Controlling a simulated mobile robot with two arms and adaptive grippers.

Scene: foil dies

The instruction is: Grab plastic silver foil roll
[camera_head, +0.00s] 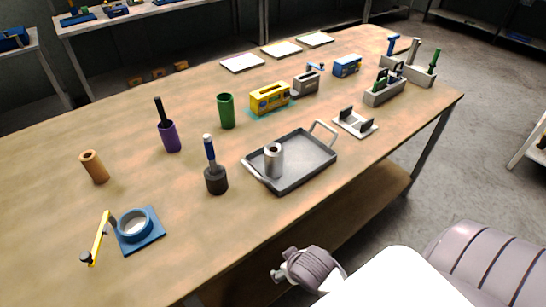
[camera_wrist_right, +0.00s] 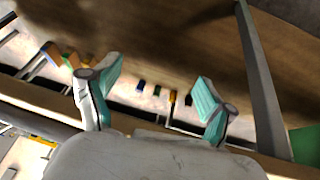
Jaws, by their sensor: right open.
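A silver foil roll (camera_head: 273,160) stands upright on the left part of a grey metal tray (camera_head: 312,168) on the wooden table in the head view. Its open top end shows a hollow core. In the right wrist view my right gripper (camera_wrist_right: 156,82) is open, its two teal-padded fingers spread apart with nothing between them. The foil roll is not seen in that view. My left gripper is not in view.
A dark brush-like tool with a blue handle (camera_head: 210,160) stands left of the tray. A green cylinder (camera_head: 227,111), a yellow box (camera_head: 269,98) and a white-grey holder (camera_head: 355,123) stand behind and right of it. The table's front edge (camera_head: 345,182) is clear near the tray.

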